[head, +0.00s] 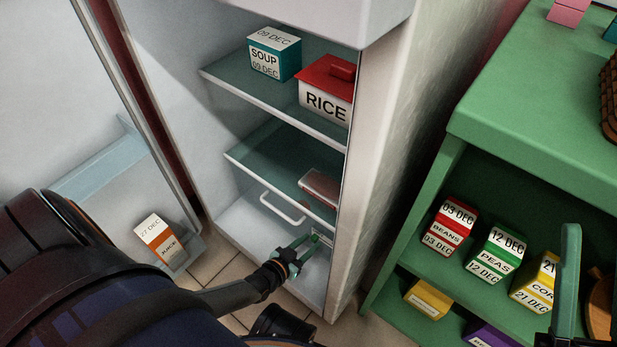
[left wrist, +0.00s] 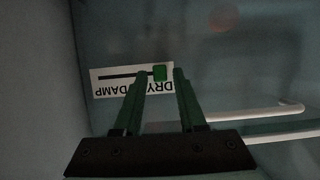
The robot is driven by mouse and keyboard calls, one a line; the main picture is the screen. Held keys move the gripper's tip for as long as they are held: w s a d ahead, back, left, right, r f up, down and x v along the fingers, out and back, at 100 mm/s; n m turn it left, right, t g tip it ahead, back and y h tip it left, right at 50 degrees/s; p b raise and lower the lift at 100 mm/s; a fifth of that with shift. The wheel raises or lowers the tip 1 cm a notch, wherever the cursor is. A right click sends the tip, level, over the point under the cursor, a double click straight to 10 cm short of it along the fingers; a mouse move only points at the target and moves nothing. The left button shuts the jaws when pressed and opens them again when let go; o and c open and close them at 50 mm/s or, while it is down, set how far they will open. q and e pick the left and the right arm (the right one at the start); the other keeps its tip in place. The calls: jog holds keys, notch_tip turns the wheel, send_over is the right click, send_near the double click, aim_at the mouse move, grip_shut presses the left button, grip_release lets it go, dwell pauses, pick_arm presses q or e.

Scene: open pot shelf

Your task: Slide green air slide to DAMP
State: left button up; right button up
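The green air slide knob (left wrist: 160,73) sits on a white label plate (left wrist: 105,84) with a dark slot, at the right end of the slot in the left wrist view. The label reads upside down there, with DRY at the knob's end and DAMP at the left. My left gripper (left wrist: 161,75) is open, one green finger on each side of the knob; I cannot tell whether they touch it. In the head view, my left gripper (head: 304,242) reaches low inside the fridge, by the knob (head: 316,238). My right gripper (head: 592,285) is open and empty at the lower right edge.
A white handle bar (head: 283,208) is close to the left gripper. Fridge shelves above hold a soup box (head: 274,55) and a rice container (head: 326,92). The open door at left holds a juice carton (head: 160,243). A green shelf (head: 540,110) with several boxes stands right.

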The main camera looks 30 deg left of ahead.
pick_arm(q)
grip_shut()
dwell(1.1)
